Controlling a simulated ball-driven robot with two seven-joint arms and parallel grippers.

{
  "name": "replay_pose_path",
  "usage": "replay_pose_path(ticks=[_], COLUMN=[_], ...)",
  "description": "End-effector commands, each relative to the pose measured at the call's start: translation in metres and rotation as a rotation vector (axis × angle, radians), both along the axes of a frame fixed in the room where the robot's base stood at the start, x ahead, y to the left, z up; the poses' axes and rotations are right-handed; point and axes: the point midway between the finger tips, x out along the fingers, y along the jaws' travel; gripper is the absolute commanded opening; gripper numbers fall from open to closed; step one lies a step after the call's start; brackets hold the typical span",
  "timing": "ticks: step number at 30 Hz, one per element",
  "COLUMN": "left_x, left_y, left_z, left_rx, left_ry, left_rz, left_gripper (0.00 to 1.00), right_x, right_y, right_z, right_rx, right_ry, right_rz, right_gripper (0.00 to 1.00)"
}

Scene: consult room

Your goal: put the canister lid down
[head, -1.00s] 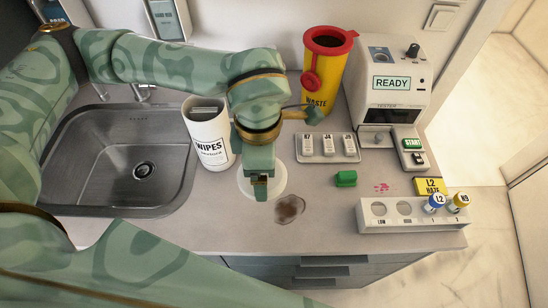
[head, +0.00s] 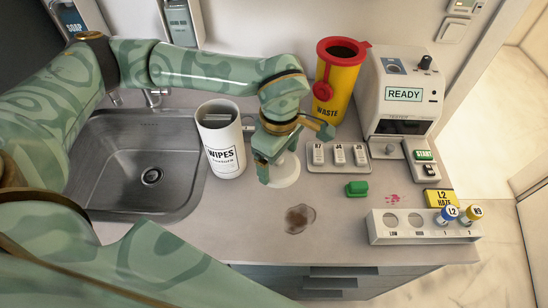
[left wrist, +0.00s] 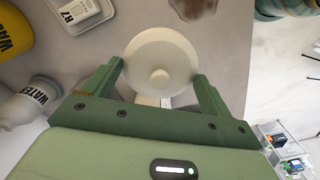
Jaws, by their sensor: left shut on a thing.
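The white wipes canister (head: 222,150) stands upright and open-topped, left of the gripper. My right gripper does not show.
The sink (head: 140,165) is at left. A brown stain (head: 300,218) lies in front of the lid. To the right are a tray of white vials (head: 338,160), a green block (head: 357,188) and a white rack (head: 420,228). The yellow waste bin (head: 335,90) and tester (head: 400,100) stand behind.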

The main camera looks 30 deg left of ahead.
Motion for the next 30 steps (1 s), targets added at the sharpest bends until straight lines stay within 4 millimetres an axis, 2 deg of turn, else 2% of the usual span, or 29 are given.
replay_pose_path(ticks=[3,9,12,19,24,30], left_x=[0.021,0.042,0.048,0.057,0.057,0.058], left_y=[0.015,0.030,0.034,0.041,0.041,0.041], left_z=[-0.014,-0.048,-0.056,-0.070,-0.098,-0.100], left_rx=[0.000,0.000,0.000,0.000,0.000,-0.001], left_ry=[0.002,0.003,0.001,0.002,0.004,0.000], left_rz=[0.005,0.003,0.002,0.004,0.000,0.000], left_gripper=[0.63,0.63,0.63,0.63,0.63,0.63], right_x=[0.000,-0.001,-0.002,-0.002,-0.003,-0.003], right_y=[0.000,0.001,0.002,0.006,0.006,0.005], right_z=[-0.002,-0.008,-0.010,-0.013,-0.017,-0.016], right_rx=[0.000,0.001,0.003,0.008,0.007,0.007], right_ry=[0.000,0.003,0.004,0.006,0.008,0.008], right_rz=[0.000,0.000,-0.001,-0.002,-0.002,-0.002], right_gripper=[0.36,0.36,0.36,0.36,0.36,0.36])
